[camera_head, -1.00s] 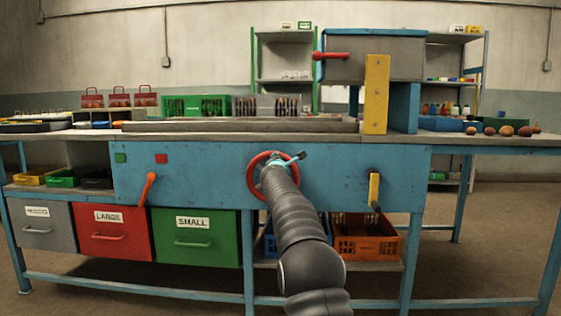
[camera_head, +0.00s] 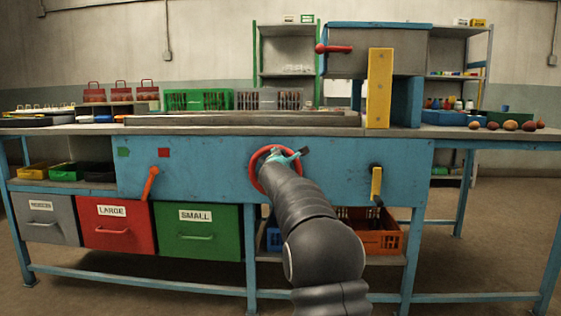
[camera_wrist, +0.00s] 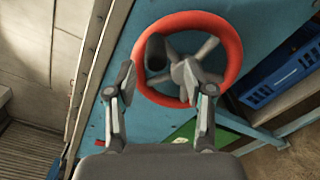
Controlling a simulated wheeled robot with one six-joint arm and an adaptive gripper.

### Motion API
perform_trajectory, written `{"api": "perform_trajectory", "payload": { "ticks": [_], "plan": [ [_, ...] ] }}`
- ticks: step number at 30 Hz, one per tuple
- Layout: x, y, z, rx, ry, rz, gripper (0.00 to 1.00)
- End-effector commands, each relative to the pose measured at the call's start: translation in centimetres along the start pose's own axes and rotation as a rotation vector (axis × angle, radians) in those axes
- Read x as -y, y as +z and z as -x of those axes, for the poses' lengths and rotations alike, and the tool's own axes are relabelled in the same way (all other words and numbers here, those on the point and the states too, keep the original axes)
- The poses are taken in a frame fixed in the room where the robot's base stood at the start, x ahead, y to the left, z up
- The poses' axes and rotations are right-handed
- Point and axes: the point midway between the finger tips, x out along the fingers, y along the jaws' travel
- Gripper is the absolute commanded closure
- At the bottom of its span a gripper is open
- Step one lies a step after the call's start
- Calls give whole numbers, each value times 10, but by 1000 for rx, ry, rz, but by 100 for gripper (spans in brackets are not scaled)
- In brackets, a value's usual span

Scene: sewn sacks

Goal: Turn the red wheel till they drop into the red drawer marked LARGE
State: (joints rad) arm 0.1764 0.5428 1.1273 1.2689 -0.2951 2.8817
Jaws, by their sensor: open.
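The red wheel (camera_head: 256,169) is on the blue front panel of the bench in the head view, partly hidden by my arm. In the wrist view the red wheel (camera_wrist: 231,50) shows almost whole, with grey spokes, a hub and a dark knob (camera_wrist: 155,52). My gripper (camera_wrist: 158,88) is open, its two fingers apart at the near side of the wheel, with nothing seen held. In the head view my gripper (camera_head: 284,155) is at the wheel, its fingers mostly hidden. The red drawer marked LARGE (camera_head: 118,238) is shut, at the lower left of the bench.
A grey drawer (camera_head: 45,232) and a green drawer marked SMALL (camera_head: 197,245) flank the red one. An orange lever (camera_head: 149,184) and a yellow handle (camera_head: 376,183) stick out from the panel. Blue and orange crates (camera_head: 378,243) sit below. The floor in front is clear.

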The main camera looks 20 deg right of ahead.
Motion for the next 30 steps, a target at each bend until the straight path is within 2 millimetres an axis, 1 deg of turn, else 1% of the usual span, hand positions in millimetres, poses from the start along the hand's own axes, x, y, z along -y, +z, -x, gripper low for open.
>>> {"api": "perform_trajectory", "payload": {
  "ticks": [3,9,30],
  "plan": [
    [0,0,11,0,0,1,47],
    [1,0,18,0,-1,0,47],
    [1,0,18,0,0,0,47]
  ]
}}
